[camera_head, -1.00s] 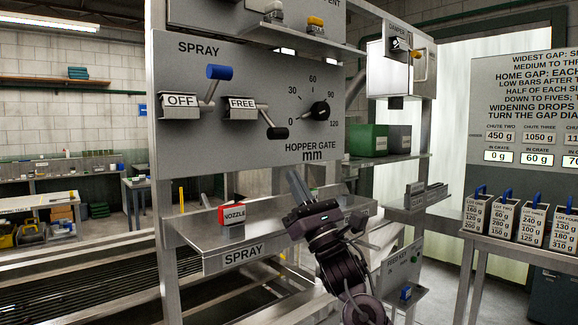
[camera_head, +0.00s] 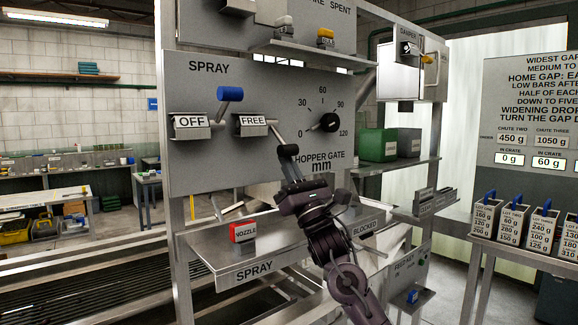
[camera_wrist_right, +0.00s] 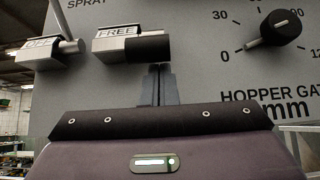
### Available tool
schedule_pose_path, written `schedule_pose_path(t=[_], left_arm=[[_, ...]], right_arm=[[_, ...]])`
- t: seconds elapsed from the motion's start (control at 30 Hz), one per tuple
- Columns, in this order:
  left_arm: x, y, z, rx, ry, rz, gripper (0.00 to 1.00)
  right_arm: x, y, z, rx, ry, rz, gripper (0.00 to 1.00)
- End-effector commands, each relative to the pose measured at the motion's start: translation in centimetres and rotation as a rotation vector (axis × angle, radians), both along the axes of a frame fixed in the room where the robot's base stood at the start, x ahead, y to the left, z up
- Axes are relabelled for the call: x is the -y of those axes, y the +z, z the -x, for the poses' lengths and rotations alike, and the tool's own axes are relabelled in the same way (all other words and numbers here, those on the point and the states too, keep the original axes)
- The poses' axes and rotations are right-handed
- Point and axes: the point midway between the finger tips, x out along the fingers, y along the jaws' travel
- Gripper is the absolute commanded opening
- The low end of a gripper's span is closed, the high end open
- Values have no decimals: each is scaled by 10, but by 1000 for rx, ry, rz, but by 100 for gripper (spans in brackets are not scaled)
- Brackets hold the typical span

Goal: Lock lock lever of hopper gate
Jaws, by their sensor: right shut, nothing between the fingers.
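The lock lever (camera_head: 288,150) of the hopper gate has a black grip and slants down to the right from its block, which carries a FREE label (camera_head: 252,121). In the right wrist view the black grip (camera_wrist_right: 148,47) points toward the camera, beside the FREE label (camera_wrist_right: 115,31). My right gripper (camera_head: 291,172) is shut and empty, its fingertips just below the black grip. In the right wrist view the closed fingers (camera_wrist_right: 160,72) end right under the grip; I cannot tell whether they touch it. My left gripper is not in view.
The hopper gate dial (camera_head: 328,122) is right of the lever. The spray lever with a blue grip (camera_head: 230,94), labelled OFF, is to its left. Below, a shelf (camera_head: 215,255) holds a red NOZZLE block (camera_head: 243,232). An upper shelf (camera_head: 300,50) juts out above.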

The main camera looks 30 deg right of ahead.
Motion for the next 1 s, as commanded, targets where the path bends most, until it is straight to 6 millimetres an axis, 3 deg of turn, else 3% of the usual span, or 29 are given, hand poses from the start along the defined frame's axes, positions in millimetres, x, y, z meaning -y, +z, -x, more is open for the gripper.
schedule_pose_path(t=[0.73,1.0], left_arm=[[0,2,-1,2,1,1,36],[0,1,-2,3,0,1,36]], right_arm=[[1,9,11,-122,-2,13,0],[2,19,22,-245,-8,27,0]])
